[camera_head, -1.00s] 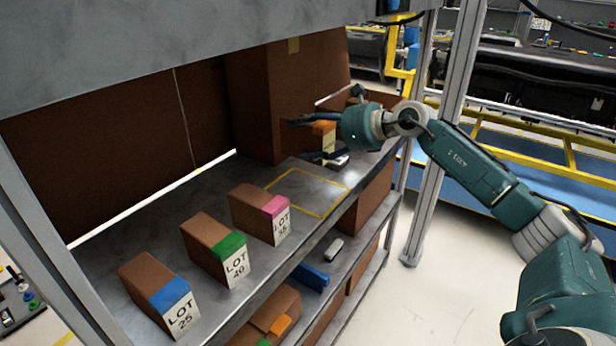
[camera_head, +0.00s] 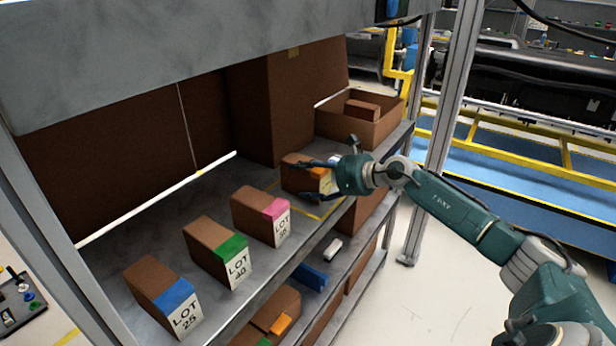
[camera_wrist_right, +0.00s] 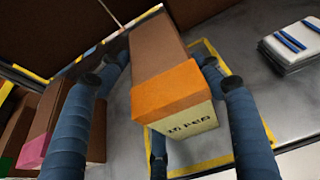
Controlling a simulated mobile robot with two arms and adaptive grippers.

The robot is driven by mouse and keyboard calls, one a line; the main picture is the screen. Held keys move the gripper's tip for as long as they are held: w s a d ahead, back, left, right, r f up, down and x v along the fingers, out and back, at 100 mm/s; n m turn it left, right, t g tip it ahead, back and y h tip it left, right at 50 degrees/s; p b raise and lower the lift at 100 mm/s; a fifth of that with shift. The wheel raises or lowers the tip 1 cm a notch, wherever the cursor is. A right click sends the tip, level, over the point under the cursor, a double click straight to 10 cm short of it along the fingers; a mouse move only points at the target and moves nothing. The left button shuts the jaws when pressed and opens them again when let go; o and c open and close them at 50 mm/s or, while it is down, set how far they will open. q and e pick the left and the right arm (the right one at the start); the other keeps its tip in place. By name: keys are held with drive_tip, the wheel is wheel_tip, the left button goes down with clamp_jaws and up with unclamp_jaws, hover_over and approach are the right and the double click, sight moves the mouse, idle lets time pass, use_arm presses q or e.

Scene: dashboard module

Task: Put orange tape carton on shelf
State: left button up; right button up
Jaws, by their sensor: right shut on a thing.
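The brown carton with orange tape (camera_head: 297,172) is at the right end of the row of cartons, over the yellow outlined spot on the shelf (camera_head: 212,196). I cannot tell whether its base touches the shelf. My right gripper (camera_head: 310,181) is shut on it, with fingers along both sides. In the right wrist view the carton (camera_wrist_right: 160,55) sits between the blue-grey fingers (camera_wrist_right: 158,72). Its orange tape and pale label face the camera. The yellow outline shows around it. My left gripper is not in view.
Cartons with pink (camera_head: 258,215), green (camera_head: 215,252) and blue tape (camera_head: 162,295) stand in a row to the left. A tall brown box (camera_head: 270,105) stands behind. An open box (camera_head: 362,127) is at the far right end. A metal post (camera_head: 447,130) rises beside the shelf.

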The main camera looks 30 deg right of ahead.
drive_tip(key=o, duration=1.5)
drive_tip(key=shift+o, duration=0.2)
